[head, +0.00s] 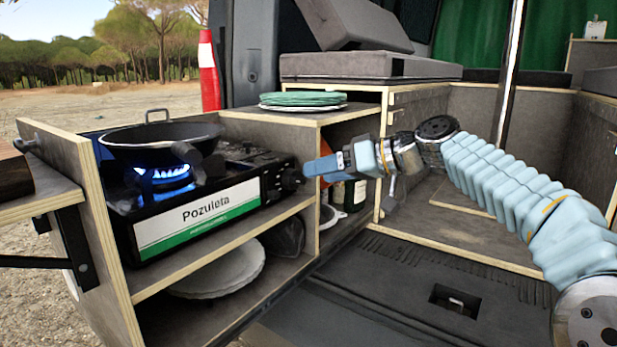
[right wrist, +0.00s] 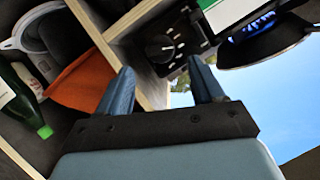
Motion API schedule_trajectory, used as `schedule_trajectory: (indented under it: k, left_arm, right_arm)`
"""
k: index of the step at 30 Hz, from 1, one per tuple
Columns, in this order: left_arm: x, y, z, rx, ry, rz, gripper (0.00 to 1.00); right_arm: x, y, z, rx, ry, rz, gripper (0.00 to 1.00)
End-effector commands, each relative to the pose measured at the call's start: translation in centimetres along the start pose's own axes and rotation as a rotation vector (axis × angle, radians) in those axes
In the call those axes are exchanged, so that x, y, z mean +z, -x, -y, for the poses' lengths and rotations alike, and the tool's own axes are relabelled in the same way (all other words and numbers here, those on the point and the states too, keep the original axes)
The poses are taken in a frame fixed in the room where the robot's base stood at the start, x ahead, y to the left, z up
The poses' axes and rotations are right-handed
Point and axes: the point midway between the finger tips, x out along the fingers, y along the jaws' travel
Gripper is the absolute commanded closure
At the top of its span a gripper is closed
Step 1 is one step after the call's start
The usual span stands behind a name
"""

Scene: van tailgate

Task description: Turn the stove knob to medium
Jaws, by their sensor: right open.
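The stove (head: 205,195) is a black camping stove with a white and green front label, on the upper shelf of the van's wooden unit. A blue flame (head: 164,178) burns under a black pan (head: 160,140). The black stove knob (head: 291,179) is on the stove's right front. My right gripper (head: 310,172) is just right of the knob, pointing at it. In the right wrist view the knob (right wrist: 160,48) lies ahead, between and beyond the two open fingers (right wrist: 165,88), apart from them. Its exact setting is not readable. My left gripper is not in view.
Green plates (head: 303,98) are stacked on the unit's top. A pale dish (head: 215,270) sits on the lower shelf. Bottles (head: 350,193) and an orange cloth (right wrist: 85,80) are in the compartment right of the stove. The van floor in front is clear.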

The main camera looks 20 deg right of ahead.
Motion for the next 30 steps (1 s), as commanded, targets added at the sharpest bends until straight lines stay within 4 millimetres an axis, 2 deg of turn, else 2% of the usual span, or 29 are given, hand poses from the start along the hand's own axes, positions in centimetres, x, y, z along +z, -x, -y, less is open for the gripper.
schedule_trajectory:
  k: [1, 6, 12, 17, 30]
  left_arm:
    - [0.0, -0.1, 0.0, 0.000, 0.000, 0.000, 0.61]
    - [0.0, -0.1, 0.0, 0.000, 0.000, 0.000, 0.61]
    - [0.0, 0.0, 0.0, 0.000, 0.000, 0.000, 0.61]
    - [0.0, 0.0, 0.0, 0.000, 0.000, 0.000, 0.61]
    - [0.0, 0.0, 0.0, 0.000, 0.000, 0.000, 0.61]
  right_arm:
    - [-0.1, 1.4, 0.0, 0.003, 0.001, -0.004, 0.33]
    - [-0.1, 5.3, 0.0, 0.003, 0.000, -0.003, 0.33]
    - [0.0, 8.0, 0.0, 0.000, 0.000, 0.000, 0.33]
    - [0.0, 8.6, 0.0, 0.000, 0.001, 0.000, 0.33]
    - [0.0, 8.5, 0.0, -0.001, 0.001, 0.000, 0.33]
